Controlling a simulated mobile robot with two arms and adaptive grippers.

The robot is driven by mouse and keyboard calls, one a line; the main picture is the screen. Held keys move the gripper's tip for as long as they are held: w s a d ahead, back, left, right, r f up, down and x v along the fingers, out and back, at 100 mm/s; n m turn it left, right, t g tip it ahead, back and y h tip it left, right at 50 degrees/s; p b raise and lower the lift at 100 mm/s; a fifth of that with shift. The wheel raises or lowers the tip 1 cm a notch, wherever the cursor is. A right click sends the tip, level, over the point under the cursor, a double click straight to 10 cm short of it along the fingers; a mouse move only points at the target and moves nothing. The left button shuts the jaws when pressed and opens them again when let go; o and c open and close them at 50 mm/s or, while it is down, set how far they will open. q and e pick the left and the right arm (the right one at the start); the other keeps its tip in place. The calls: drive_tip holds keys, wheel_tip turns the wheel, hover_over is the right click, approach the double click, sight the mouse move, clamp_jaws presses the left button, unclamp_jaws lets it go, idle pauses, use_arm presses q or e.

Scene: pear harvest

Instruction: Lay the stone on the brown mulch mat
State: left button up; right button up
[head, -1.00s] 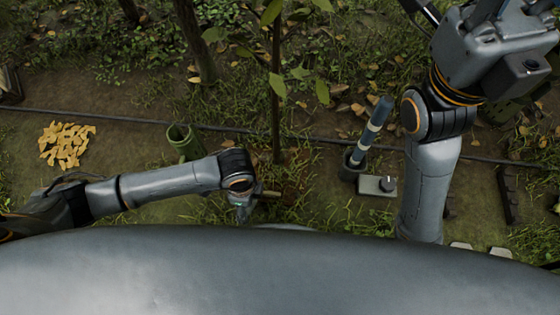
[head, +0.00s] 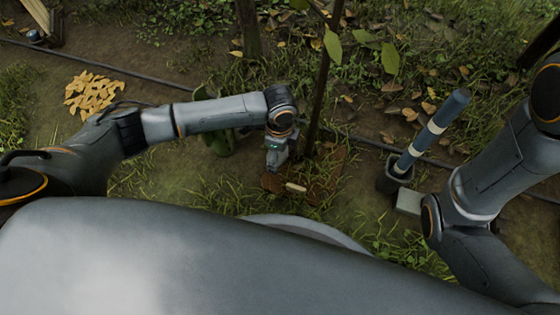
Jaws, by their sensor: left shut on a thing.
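The brown mulch mat (head: 325,182) lies on the ground around the foot of the thin tree trunk, partly under grass. My left gripper (head: 274,170) points down at the left edge of the mat. It is shut on the stone, which is mostly hidden at the fingertips, so its shape is not clear. A small pale elongated object (head: 296,187) lies just right of the fingertips, apparently on the mat. My right arm comes in at the right, but its gripper is out of the picture.
The thin trunk (head: 322,90) rises close behind my left gripper. A green container (head: 222,143) stands left of it, partly behind my arm. A dark pot (head: 394,176) holding a banded blue post (head: 432,130) and a grey box (head: 409,201) are right.

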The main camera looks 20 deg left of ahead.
sight(280, 157)
use_arm(q)
drive_tip(key=shift+w+f, duration=0.2)
drive_tip(key=f+b, duration=0.3)
drive_tip(key=shift+w+f, duration=0.25)
drive_tip(key=shift+f, duration=0.15)
drive_tip(key=shift+r, duration=0.15)
drive_tip(key=o, duration=1.3)
